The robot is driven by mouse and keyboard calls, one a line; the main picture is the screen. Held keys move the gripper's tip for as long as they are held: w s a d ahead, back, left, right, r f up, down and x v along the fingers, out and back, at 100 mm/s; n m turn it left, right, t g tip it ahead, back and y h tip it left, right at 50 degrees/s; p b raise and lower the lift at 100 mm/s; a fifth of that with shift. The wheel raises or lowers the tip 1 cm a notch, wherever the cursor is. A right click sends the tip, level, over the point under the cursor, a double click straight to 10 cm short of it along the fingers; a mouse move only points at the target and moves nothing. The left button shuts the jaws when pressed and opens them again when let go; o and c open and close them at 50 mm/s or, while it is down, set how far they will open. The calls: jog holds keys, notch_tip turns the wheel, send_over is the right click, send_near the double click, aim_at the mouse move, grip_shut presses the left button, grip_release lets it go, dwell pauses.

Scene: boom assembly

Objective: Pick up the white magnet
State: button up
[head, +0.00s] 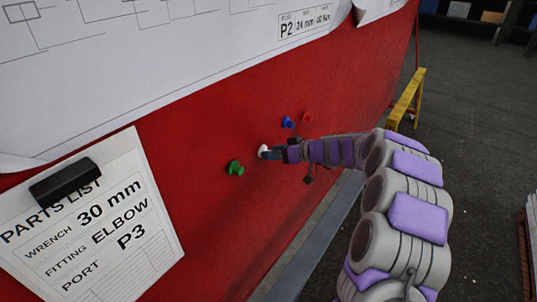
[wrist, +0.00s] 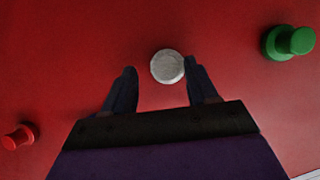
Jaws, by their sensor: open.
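The white magnet (head: 262,149) sits on the red panel (head: 215,115), between the green magnet and the blue magnet in the head view. In the wrist view the white magnet (wrist: 167,67) is a round pale disc just ahead of the fingertips, nearer the right finger. My gripper (head: 268,154) is at the white magnet, partly covering it in the head view. In the wrist view my gripper (wrist: 160,78) is open, with one finger on each side below the magnet. Whether the right fingertip touches the magnet, I cannot tell.
A green magnet (head: 235,168) is near on the panel; blue (head: 288,122) and red (head: 307,117) magnets are just beyond. A parts list (head: 95,225) hangs under a black clip (head: 65,183). A large drawing (head: 130,70) covers the upper panel. A yellow trestle (head: 407,98) stands behind.

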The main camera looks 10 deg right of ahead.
jog(key=shift+w+a+f, duration=0.15)
jog(key=shift+a, duration=0.95)
jog(key=shift+d, duration=0.4)
jog(key=c, duration=0.3)
jog(key=shift+a, duration=0.1)
jog(key=c, duration=0.5)
jog(key=shift+r, duration=0.55)
notch_tip(320, 180, up, 6)
jog(key=shift+r+p, duration=0.25)
jog(key=shift+p, duration=0.85)
jog(key=s+d, duration=0.4)
jog(key=s+d+p, duration=0.1)
jog(key=s+d, duration=0.9)
jog(key=shift+d+f, duration=0.1)
jog(key=shift+f, duration=0.15)
